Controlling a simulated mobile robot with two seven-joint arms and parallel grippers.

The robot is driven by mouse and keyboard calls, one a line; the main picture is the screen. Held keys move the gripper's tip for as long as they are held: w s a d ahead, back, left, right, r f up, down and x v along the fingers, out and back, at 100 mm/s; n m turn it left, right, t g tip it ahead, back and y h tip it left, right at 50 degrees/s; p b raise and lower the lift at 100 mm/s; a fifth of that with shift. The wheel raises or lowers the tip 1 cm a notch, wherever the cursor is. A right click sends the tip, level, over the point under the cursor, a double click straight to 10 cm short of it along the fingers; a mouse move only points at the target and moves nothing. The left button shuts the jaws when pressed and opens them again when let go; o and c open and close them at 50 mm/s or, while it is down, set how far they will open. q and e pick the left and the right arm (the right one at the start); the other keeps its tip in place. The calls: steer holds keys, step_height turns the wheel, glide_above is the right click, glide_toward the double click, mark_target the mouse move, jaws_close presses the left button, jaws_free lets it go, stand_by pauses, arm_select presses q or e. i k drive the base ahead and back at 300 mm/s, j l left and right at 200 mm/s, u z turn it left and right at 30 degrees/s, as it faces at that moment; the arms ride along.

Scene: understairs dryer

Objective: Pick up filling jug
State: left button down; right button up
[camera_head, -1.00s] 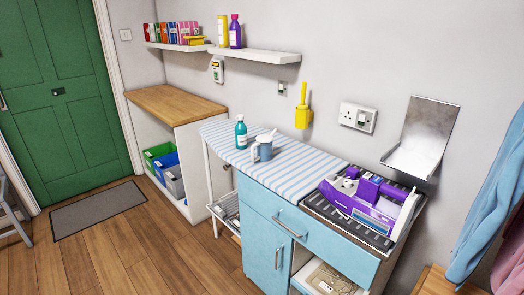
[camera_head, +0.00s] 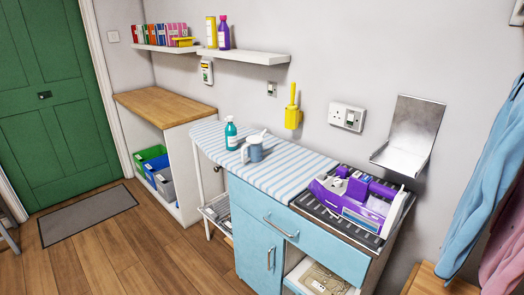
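A grey-blue jug (camera_head: 254,150) stands upright on the striped ironing-board top (camera_head: 285,172) of the blue cabinet. Neither of my grippers shows in the head view, so nothing is seen touching the jug.
A purple and white appliance (camera_head: 353,203) sits on a dark slatted tray right of the striped top. A wooden-topped unit (camera_head: 165,104) stands left. Shelves (camera_head: 249,57) hang above. Floor (camera_head: 120,250) is clear in front.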

mark_target(254, 145)
steer(key=i+j+z, duration=0.15)
steer(key=z, duration=0.25)
steer(key=i+j+z, duration=0.1)
steer(key=j+z, duration=0.15)
steer(key=z, duration=0.2)
steer(key=i+j+z, duration=0.2)
steer(key=j, duration=0.2)
steer(key=j+z, duration=0.15)
steer(key=j, duration=0.25)
steer(key=i+j+z, duration=0.1)
steer(key=j, duration=0.75)
steer(key=i+j+z, duration=0.1)
steer(key=j, duration=0.8)
steer(key=i+j+z, duration=0.1)
steer(key=j, duration=0.75)
